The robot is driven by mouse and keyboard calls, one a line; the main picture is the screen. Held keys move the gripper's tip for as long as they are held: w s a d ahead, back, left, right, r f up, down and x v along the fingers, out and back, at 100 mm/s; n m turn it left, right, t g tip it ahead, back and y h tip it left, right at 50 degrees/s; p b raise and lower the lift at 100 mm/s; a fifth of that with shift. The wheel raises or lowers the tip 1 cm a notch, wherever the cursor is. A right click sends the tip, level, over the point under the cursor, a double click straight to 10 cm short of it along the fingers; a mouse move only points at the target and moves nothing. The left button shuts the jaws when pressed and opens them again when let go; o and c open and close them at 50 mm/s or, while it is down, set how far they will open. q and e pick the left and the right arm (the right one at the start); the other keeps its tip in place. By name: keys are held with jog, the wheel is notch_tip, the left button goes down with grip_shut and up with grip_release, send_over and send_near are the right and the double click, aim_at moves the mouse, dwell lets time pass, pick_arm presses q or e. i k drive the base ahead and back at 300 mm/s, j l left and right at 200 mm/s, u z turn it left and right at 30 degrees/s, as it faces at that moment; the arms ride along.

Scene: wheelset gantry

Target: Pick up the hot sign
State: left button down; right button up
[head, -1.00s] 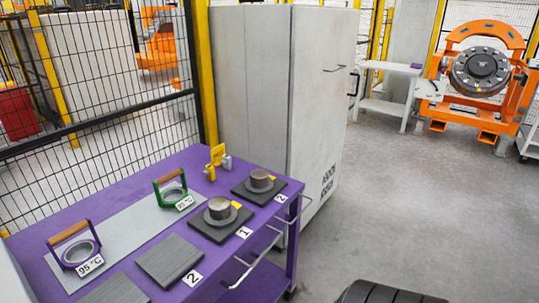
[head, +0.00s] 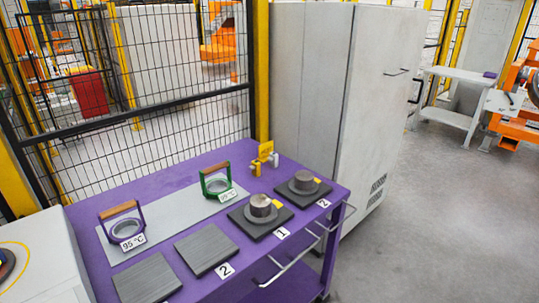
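A small yellow sign (head: 265,152) stands upright at the back edge of the purple table (head: 320,185), near the grey cabinet. Its print is too small to read, so I cannot confirm that it is the hot sign. Small yellow and grey pieces are close at its foot. A white "95 °C" label (head: 133,242) lies by a purple ring with a wooden handle (head: 121,225) at the table's left. Neither of my grippers is in view.
A green handled ring (head: 216,182) is on the grey strip. Two dark pads carry metal cylinders (head: 261,206) (head: 303,181); two bare dark plates (head: 146,278) (head: 206,249) lie in front. A mesh fence (head: 190,100) and tall grey cabinet (head: 345,100) stand behind. Floor at right is clear.

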aim_at(264, 150)
jog(key=i+l+z, duration=0.1)
jog(key=i+l, duration=0.25)
jog(key=l, duration=0.2)
jog(key=i+l, duration=0.4)
jog(key=l+z, duration=0.05)
jog(key=l, duration=0.05)
